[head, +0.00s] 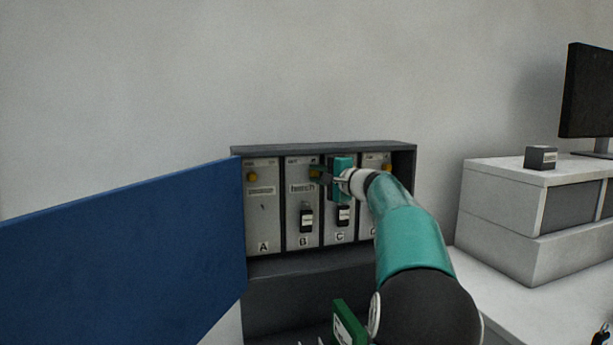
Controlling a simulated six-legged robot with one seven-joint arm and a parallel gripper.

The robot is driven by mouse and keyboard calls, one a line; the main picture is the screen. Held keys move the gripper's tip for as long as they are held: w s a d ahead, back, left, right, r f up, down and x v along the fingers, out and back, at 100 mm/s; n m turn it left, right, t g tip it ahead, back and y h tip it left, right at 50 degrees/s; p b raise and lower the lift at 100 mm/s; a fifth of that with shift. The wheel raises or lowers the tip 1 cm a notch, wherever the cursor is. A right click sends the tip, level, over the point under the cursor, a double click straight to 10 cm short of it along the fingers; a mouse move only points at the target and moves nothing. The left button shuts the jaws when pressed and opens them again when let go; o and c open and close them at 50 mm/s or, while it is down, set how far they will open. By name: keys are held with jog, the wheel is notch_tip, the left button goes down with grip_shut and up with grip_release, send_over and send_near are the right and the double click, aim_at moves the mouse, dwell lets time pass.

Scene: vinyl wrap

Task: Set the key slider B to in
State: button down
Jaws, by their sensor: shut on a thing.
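A blue door panel (130,242) stands open to the left of the box. Panel A (262,225) has its own amber knob. A white cabinet (510,210) with a small dark block (540,157) and a monitor stands at the right. A green object (347,322) is low in front.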

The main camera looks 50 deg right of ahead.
jog(key=shift+s+d, duration=0.15)
jog(key=shift+d, duration=0.05)
jog(key=c, duration=1.3)
grip_release()
jog(key=shift+d, duration=0.1)
jog(key=s, duration=0.4)
jog(key=s+a, duration=0.1)
jog(key=s, duration=0.4)
jog(key=s+a, duration=0.1)
jog(key=s, duration=0.3)
jog(key=shift+s, duration=0.3)
jog(key=shift+s, duration=0.1)
